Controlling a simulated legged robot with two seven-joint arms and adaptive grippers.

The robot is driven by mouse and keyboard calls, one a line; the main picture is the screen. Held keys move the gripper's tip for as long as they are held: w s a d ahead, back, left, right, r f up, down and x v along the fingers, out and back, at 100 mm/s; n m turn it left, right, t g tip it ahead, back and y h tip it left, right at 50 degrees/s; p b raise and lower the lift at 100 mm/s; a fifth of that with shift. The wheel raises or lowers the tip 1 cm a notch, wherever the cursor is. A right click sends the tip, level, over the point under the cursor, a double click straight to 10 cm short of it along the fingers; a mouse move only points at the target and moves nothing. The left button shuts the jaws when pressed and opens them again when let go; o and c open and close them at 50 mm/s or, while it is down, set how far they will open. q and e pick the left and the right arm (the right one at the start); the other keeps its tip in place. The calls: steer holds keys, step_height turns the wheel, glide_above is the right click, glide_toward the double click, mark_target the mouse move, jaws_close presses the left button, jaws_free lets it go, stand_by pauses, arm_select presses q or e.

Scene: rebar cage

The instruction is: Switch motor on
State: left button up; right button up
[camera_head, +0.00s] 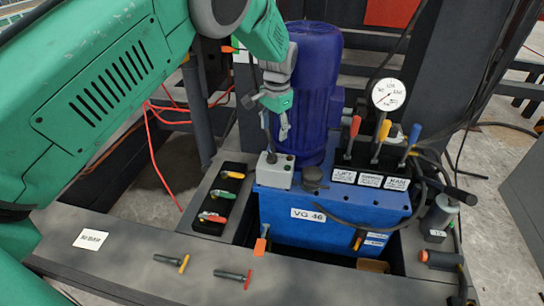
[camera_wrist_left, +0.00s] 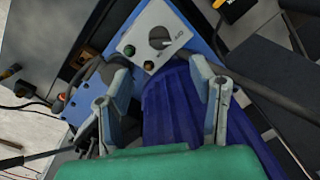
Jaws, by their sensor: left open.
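The blue motor (camera_head: 316,85) stands upright on the blue power unit (camera_head: 300,235) marked VG 46. A small pale grey switch box (camera_head: 276,180) sits at the motor's front left. In the left wrist view the box (camera_wrist_left: 137,32) shows a dark round knob, a green button (camera_wrist_left: 128,50) and a red button (camera_wrist_left: 148,66). My left gripper (camera_head: 277,122) is above the switch box, in front of the motor. In the left wrist view its fingers (camera_wrist_left: 163,78) are spread apart with nothing between them, and the box lies beyond the tips. My right gripper is out of view.
Three levers, red (camera_head: 354,128), yellow and blue, stand right of the motor below a round gauge (camera_head: 388,94). A black block with several coloured handles (camera_head: 221,198) is left of the unit. Two bolt-like pins lie on the front ledge (camera_head: 130,265). Hoses run at the right.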

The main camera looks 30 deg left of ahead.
mark_target(273, 154)
arm_select(q)
steer(key=f+b, duration=0.1)
steer(key=f, duration=0.5)
steer(key=f+b, duration=0.1)
steer(key=f, duration=0.3)
steer(key=shift+w+a+b, duration=0.15)
steer(key=shift+a+b, duration=0.15)
steer(key=shift+a, duration=0.1)
steer(key=shift+a+f, duration=0.1)
steer(key=shift+f, duration=0.3)
steer(key=shift+d, duration=0.2)
steer(key=shift+d, duration=0.1)
steer(key=c, duration=1.2)
steer(key=shift+o, duration=0.3)
